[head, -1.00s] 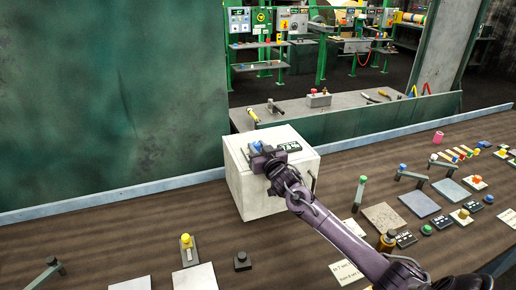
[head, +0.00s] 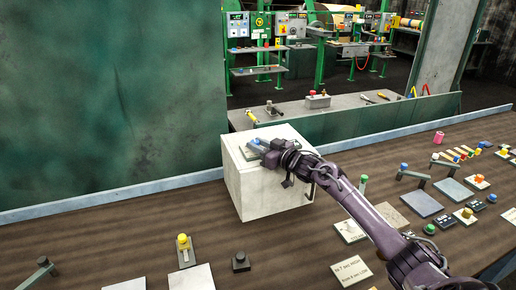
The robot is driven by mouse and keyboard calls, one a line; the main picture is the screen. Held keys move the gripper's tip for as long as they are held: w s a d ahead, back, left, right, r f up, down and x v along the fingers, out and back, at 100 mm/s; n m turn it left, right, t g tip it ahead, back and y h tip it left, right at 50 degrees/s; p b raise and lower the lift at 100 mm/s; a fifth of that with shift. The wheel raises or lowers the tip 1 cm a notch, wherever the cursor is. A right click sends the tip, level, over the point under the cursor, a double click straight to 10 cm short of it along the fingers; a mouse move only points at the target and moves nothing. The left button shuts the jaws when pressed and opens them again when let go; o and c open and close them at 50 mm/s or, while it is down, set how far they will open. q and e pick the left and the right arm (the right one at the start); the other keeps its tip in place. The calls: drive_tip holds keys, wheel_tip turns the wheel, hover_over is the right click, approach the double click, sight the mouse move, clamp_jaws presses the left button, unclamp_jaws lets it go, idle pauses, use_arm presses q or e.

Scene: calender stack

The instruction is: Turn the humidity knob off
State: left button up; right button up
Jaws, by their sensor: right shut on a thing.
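A white box (head: 262,198) stands on the brown bench left of the arm. On its top is a small control plate with a blue part (head: 256,143) and dark panels (head: 284,142). My right gripper (head: 273,157) is over the front of the box's top, right of the blue part, and is shut on a small control there. I take that control to be the humidity knob, but the gripper hides it and I cannot read a label or its setting. My left gripper is not in view.
Plates, buttons and levers fill the bench (head: 130,237) at the right, with a pink cylinder (head: 438,137) at the back. A yellow-topped control (head: 184,247) and a black block (head: 240,262) stand in front of the box. A green wall (head: 110,100) is behind.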

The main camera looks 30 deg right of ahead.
drive_tip(key=o, duration=1)
drive_tip(key=shift+s+d+f, duration=0.15)
drive_tip(key=shift+s, duration=0.35)
drive_tip(key=shift+b+v, duration=1.1)
drive_tip(key=shift+v, duration=2.35)
drive_tip(key=shift+c, duration=0.2)
